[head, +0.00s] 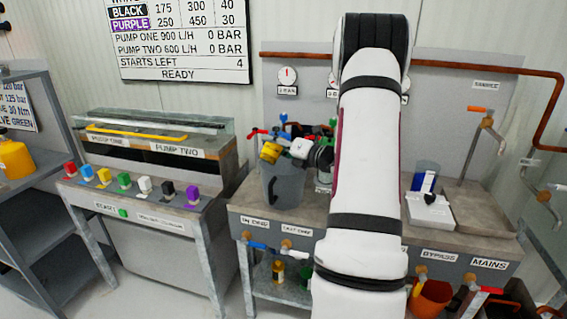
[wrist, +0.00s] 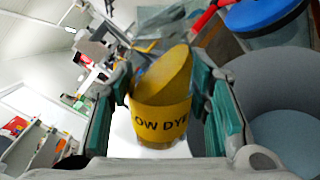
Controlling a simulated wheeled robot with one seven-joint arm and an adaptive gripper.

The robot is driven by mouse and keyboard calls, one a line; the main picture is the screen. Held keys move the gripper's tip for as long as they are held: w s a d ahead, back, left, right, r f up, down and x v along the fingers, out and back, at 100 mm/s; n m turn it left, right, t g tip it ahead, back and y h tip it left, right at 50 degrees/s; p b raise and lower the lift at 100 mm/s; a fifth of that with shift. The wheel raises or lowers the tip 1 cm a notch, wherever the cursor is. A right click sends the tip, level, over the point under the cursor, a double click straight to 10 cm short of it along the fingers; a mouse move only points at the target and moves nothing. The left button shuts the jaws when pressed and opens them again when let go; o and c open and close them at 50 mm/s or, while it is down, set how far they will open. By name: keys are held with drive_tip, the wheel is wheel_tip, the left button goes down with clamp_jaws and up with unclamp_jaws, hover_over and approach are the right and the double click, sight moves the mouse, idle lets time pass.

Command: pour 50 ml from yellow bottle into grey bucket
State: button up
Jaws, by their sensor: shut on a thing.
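The yellow bottle (head: 269,153) is tilted on its side above the rim of the grey bucket (head: 282,188) in the head view. In the wrist view the yellow bottle (wrist: 160,112), with a label partly reading "OW DYE", sits between the two green-padded fingers of my gripper (wrist: 163,78). My gripper (head: 285,150) is shut on it. The grey bucket (wrist: 262,80) shows at the right of the wrist view, beside the bottle, with a blue-grey inside. I cannot see a stream or the level of liquid.
My arm hides the middle of the bench (head: 250,206). A blue round thing (wrist: 264,14) is near the bucket in the wrist view. A blue-and-white container (head: 424,178) and a white box (head: 430,210) stand at the bench's right. Pipes and valves line the wall.

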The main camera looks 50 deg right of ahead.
drive_tip(key=shift+a+f+m+p, duration=0.15)
drive_tip(key=shift+f+m+p, duration=0.35)
drive_tip(key=shift+m+p, duration=0.55)
drive_tip(key=shift+a+f+m+p, duration=0.15)
drive_tip(key=shift+f+m+p, duration=0.35)
drive_tip(key=shift+m, duration=0.95)
idle(5.1)
drive_tip(key=shift+r, duration=0.15)
